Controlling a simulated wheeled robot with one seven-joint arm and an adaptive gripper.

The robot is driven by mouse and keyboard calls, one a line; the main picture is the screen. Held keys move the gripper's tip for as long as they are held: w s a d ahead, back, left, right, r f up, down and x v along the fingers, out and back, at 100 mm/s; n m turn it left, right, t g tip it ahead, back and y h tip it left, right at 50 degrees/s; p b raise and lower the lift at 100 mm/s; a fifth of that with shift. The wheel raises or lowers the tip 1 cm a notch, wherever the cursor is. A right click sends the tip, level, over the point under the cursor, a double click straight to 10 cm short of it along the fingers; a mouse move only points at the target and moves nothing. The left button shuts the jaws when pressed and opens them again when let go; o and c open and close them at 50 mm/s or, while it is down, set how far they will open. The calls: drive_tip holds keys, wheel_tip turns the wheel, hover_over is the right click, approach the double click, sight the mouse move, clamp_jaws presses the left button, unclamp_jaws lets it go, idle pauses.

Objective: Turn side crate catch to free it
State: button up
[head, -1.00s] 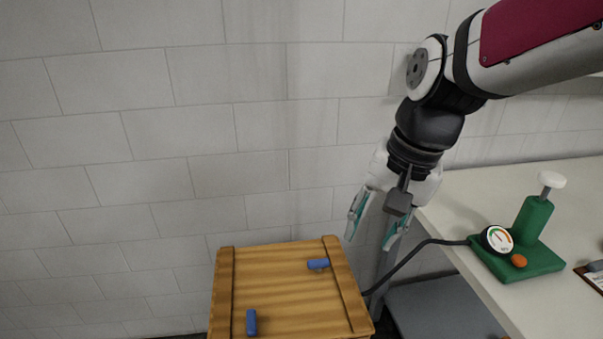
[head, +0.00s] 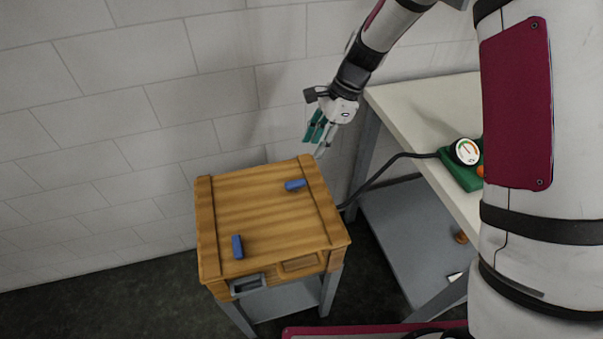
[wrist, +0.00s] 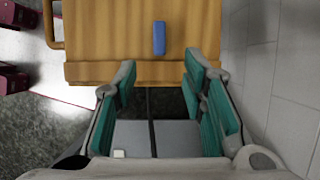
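The wooden crate (head: 262,215) stands on a low grey stand. Two blue catches lie on its lid. One catch (head: 295,185) is near the back right, its end close to the right batten and pointing across it. The other catch (head: 238,247) is near the front left and points toward the front edge. My gripper (head: 318,145) is open and empty, off the crate's back right corner. In the wrist view, the back right catch (wrist: 159,37) is ahead of the open fingers (wrist: 160,85), beyond the batten, and nothing is between the fingertips.
A pale workbench (head: 420,115) is on the right, with a green pump and its dial gauge (head: 466,152). A black hose (head: 375,180) runs from it toward the crate's right side. A block wall is behind. Dark floor is free at the front left.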

sight(296, 182)
drive_tip(key=p+x, duration=0.1)
drive_tip(key=x, duration=1.2)
drive_tip(key=shift+s+f+p, duration=0.1)
drive_tip(key=shift+f+p, duration=0.05)
drive_tip(key=shift+p, duration=0.25)
clamp_jaws()
